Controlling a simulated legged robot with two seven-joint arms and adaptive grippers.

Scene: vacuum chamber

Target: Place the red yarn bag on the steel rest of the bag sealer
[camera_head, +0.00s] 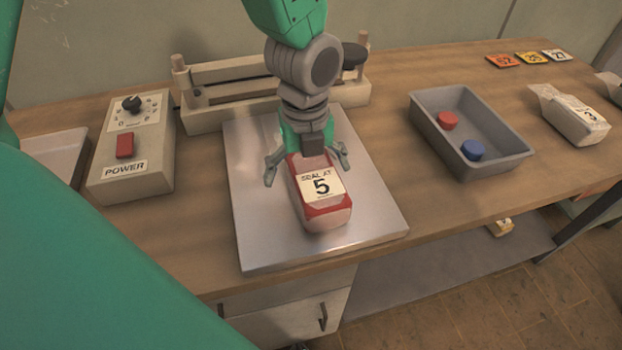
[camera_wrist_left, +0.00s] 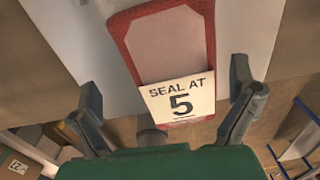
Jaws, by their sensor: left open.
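The red yarn bag (camera_head: 328,218) lies on the steel rest (camera_head: 257,232) in front of the bag sealer (camera_head: 230,95). It carries a white label reading "SEAL AT 5". My left gripper (camera_head: 306,172) is open over the bag's far end, with one finger on each side of it. In the left wrist view the bag (camera_wrist_left: 172,45) lies between the spread fingers of my left gripper (camera_wrist_left: 170,100), with gaps on both sides. The palm hides part of the bag's far end. My right gripper is not in view.
A control box (camera_head: 135,160) with a dial and red power switch stands left of the rest. A grey tray (camera_head: 430,132) with a red and a blue cap is to the right. A white bag (camera_head: 572,115) labelled 3 and coloured number tags (camera_head: 528,58) lie farther right.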

